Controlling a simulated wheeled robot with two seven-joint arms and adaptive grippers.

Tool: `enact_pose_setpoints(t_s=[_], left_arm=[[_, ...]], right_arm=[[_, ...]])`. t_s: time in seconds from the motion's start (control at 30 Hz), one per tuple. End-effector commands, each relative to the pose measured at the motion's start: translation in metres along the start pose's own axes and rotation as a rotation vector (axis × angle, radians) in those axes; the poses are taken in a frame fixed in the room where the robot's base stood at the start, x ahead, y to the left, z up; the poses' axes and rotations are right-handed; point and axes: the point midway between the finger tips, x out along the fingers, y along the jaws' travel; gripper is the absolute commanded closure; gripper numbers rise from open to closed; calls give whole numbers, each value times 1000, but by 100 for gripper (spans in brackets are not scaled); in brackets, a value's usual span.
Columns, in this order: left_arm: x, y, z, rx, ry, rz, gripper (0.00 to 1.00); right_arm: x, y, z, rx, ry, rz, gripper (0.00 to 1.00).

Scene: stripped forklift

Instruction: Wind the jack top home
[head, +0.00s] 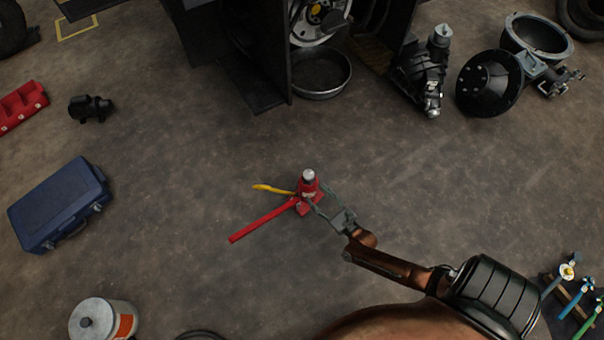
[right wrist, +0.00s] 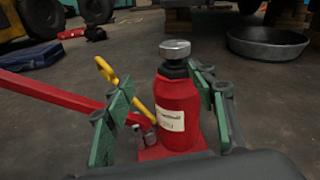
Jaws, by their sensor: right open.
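The red bottle jack (head: 308,188) stands upright on the floor in the middle of the head view, with a red handle (head: 262,220) reaching down to the left. Its silver round top (right wrist: 175,49) sits on a dark neck above the red body in the right wrist view. A yellow tool or lever (head: 272,189) shows just left of the jack. My right gripper (head: 322,200) is at the jack from the lower right. In the right wrist view its green-padded fingers (right wrist: 165,115) are spread on either side of the jack body, with gaps visible. My left gripper is not in view.
A blue case (head: 60,204) lies at left, and a white can (head: 102,318) stands at the bottom left. The forklift body and a round metal pan (head: 321,76) are at the top. Dark machine parts (head: 489,82) lie at upper right. The floor around the jack is clear.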

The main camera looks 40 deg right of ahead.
Motion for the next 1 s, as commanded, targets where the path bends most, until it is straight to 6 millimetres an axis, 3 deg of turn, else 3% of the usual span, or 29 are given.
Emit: enact_pose_setpoints(t_s=[0.2, 0.7, 1.0], left_arm=[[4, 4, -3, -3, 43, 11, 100], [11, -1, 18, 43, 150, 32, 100], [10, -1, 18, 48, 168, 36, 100]], right_arm=[[17, -22, 5, 166, -76, -69, 49], [83, -27, 10, 172, -77, -70, 49], [91, -28, 13, 171, -78, -70, 49]])
